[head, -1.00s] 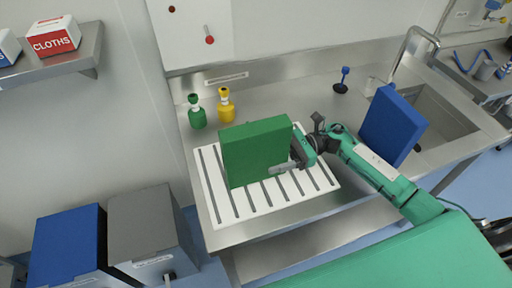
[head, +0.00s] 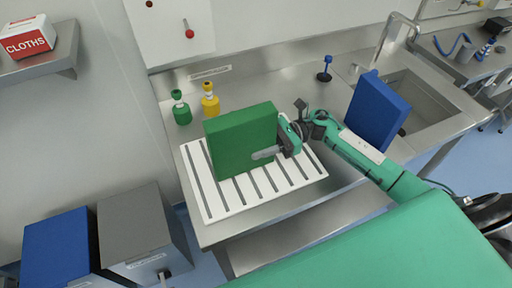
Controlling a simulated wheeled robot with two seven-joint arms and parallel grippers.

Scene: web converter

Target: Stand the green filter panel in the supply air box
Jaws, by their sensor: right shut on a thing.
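The green filter panel (head: 241,139) stands upright over the white slotted rack (head: 222,206) on the steel counter. I cannot tell whether its lower edge touches the rack. My right gripper (head: 268,152) is shut on the panel's right edge, its grey finger lying across the front face. My left gripper is out of view. Two boxes stand on the floor at the lower left, one with a blue top (head: 58,247) and one with a grey top (head: 137,222). Their front labels are too small to read, so I cannot tell which is the supply air box.
A blue panel (head: 377,110) stands by the sink (head: 432,90), behind my right arm. A green bottle (head: 181,109) and a yellow bottle (head: 210,102) stand behind the rack. A shelf (head: 40,66) with a cloths box (head: 26,40) juts out at upper left.

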